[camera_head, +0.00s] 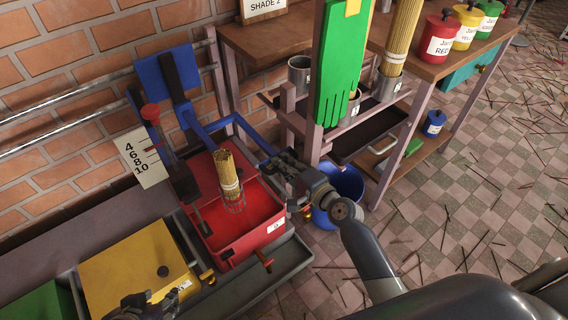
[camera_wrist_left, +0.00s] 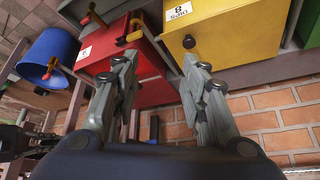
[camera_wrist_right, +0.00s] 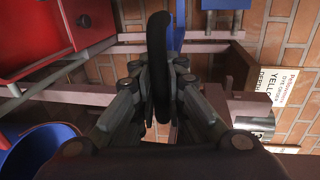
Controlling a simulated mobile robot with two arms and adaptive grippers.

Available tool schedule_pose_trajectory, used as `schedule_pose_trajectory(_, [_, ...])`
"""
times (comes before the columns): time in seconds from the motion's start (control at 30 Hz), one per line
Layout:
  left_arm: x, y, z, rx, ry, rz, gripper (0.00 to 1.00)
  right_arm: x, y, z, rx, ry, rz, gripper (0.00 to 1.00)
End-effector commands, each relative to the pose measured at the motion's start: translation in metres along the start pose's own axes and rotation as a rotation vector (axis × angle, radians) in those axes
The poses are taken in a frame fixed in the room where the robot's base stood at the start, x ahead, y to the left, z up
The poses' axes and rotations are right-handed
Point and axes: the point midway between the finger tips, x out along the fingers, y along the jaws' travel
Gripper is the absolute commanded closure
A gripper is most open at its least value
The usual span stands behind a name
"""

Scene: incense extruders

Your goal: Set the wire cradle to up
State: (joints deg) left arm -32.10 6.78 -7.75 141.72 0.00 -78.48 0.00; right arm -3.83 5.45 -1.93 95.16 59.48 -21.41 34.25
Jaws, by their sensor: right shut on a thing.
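The wire cradle (camera_head: 238,206) holds an upright bundle of tan incense sticks (camera_head: 228,172) inside the red vat (camera_head: 250,244). The vat also shows in the left wrist view (camera_wrist_left: 148,78). A blue lever bar (camera_head: 228,122) runs from the wall side above the vat toward my right gripper (camera_head: 284,160). In the right wrist view my right gripper (camera_wrist_right: 158,90) is shut on a black handle (camera_wrist_right: 158,45), with blue bar behind it. My left gripper (camera_wrist_left: 160,75) is open and empty near the yellow vat (camera_head: 140,270); only part of it shows in the head view.
A blue bucket (camera_head: 345,188) stands on the floor just beyond my right gripper. A wooden rack with a green glove (camera_head: 335,65) and stick-filled cups is at the upper middle. A number card (camera_head: 142,158) is beside the red vat. Loose sticks litter the floor.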

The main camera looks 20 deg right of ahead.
Motion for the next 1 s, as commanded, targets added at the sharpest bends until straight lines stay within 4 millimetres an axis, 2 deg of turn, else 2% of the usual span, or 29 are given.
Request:
schedule_pose_trajectory(0.2, [-0.01, -0.003, 0.028, -0.004, -0.126, -0.006, 0.6, -0.002, -0.009, -0.001, 0.0, 0.003, -0.002, 1.0])
schedule_pose_trajectory(0.4, [-0.017, -0.005, 0.045, -0.007, -0.205, -0.01, 0.6, -0.003, -0.013, -0.001, 0.0, 0.003, -0.002, 1.0])
schedule_pose_trajectory(0.8, [-0.018, -0.005, 0.05, -0.008, -0.224, -0.011, 0.6, -0.003, -0.012, -0.001, 0.0, 0.003, -0.001, 1.0])
schedule_pose_trajectory(0.83, [-0.018, -0.005, 0.05, -0.008, -0.224, -0.011, 0.6, -0.003, -0.012, -0.001, 0.0, 0.003, -0.001, 0.87])
schedule_pose_trajectory(0.9, [-0.018, -0.005, 0.05, -0.008, -0.224, -0.011, 0.6, -0.003, -0.012, -0.001, 0.0, 0.002, -0.001, 0.71])
schedule_pose_trajectory(1.0, [-0.018, -0.005, 0.05, -0.008, -0.224, -0.011, 0.6, -0.003, -0.012, -0.001, 0.0, 0.002, -0.001, 0.69])
